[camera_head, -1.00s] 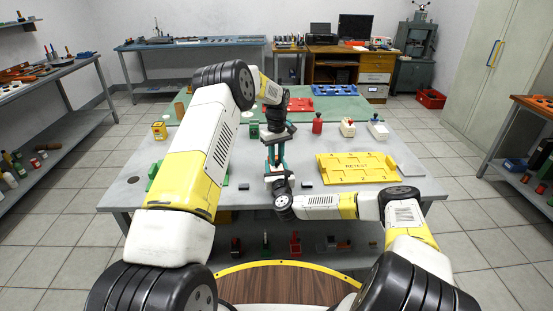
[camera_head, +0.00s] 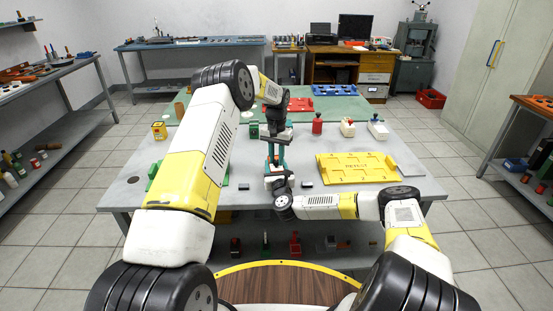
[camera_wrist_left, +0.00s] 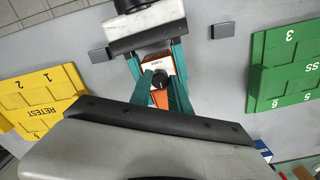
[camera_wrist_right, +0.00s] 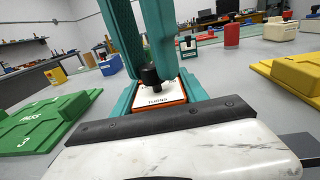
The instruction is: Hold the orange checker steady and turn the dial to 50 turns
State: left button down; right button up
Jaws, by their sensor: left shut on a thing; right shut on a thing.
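The orange checker (camera_wrist_right: 160,97) is a small box with an orange edge and a white top face carrying print too small to read. Its black dial (camera_wrist_right: 150,76) stands up from that face. My right gripper (camera_wrist_right: 162,92) is shut on the checker's sides, just above the table. My left gripper (camera_wrist_left: 160,88) comes down from above, its teal fingers shut around the dial; it also shows in the right wrist view (camera_wrist_right: 143,62). In the head view the arms and grippers hide most of the checker. The dial's reading cannot be made out.
A yellow RETEST tray (camera_head: 357,168) lies to the right on the grey table (camera_head: 400,140). A green PASS tray (camera_wrist_left: 288,80) lies to the left, mostly behind my left arm in the head view. Small dark blocks (camera_head: 307,184) lie near the checker. A red bottle (camera_head: 317,124) stands farther back.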

aim_at(277, 161)
pick_arm(q)
jog(key=m, duration=0.4)
jog(key=shift+m, duration=0.3)
pick_arm(e)
jog(key=shift+f, duration=0.3)
pick_arm(q)
jog(key=m, duration=0.4)
jog(key=shift+m, duration=0.3)
jog(key=c, duration=1.2)
grip_release()
notch_tip(277, 161, up, 12)
